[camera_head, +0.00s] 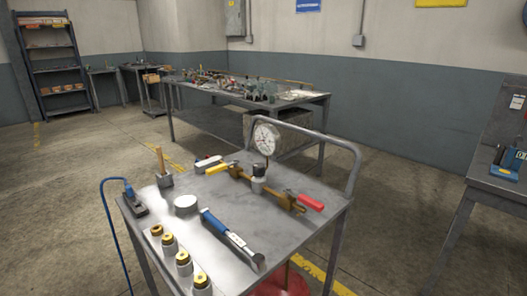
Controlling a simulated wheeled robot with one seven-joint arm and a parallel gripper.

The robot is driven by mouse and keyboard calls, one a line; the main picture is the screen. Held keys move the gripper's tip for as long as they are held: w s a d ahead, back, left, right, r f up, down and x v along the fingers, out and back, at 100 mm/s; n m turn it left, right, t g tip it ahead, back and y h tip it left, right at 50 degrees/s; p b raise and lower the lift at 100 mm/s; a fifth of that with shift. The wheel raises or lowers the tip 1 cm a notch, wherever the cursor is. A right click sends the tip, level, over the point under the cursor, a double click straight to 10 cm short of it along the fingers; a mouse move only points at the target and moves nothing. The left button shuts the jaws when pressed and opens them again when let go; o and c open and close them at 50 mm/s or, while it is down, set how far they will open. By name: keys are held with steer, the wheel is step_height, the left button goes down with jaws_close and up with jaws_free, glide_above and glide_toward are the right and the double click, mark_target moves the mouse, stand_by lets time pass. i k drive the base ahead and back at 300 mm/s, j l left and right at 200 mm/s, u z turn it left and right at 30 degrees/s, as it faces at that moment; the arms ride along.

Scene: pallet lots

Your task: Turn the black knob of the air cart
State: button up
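The cart (215,192) is a grey metal table with a tubular push handle (335,140) at its far right. A brass pipe (283,198) runs across its top, with a yellow lever (217,169) at the left end and a red lever (311,202) at the right. A round white dial gauge (266,138) stands up from the pipe's middle. Just below the gauge is a small dark grey round part (259,170), which looks like the knob; its marks are too small to read. My gripper is not in view, and nothing touches the cart's fittings.
A blue-handled tool (230,238), several brass-topped fittings (184,263) and a dark box with a blue hose (137,207) are on the cart. A cluttered bench (250,98) stands behind, another bench (490,182) at right. Floor between is clear.

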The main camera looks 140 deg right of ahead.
mark_target(259, 169)
steer(key=i+l, duration=0.1)
steer(key=l, duration=0.2)
steer(key=i+l, duration=0.1)
steer(key=l, duration=0.55)
steer(key=l+u, duration=0.2)
steer(key=u, duration=0.2)
steer(key=i+l+u, duration=0.1)
steer(key=l+u, duration=0.15)
steer(key=u, duration=0.15)
steer(key=l+u, duration=0.2)
steer(key=u, duration=2.15)
